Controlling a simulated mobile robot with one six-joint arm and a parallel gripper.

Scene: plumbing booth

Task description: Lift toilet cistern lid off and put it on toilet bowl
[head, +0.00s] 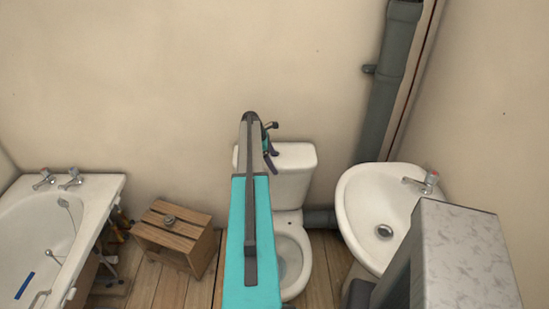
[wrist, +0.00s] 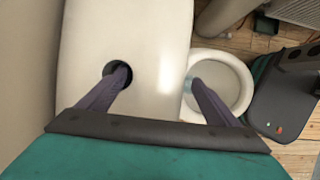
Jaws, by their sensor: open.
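The white cistern lid (head: 296,153) is on top of the toilet cistern (head: 293,190) against the back wall. In the wrist view the lid (wrist: 150,40) fills the upper left and has a round dark hole. My gripper (head: 270,147) is at the lid, partly hidden by my arm in the head view. In the wrist view my gripper (wrist: 158,80) is open, with nothing held. Its left fingertip overlaps the hole; the right finger is past the lid's edge, over the bowl in the picture. I cannot tell whether either finger touches. The toilet bowl (head: 307,262) is open, partly behind my arm.
A washbasin (head: 352,205) stands right of the toilet, with a thick grey pipe (head: 391,75) behind it. A wooden crate (head: 175,235) and a bathtub (head: 90,215) are at the left. Some plank floor shows between crate and toilet.

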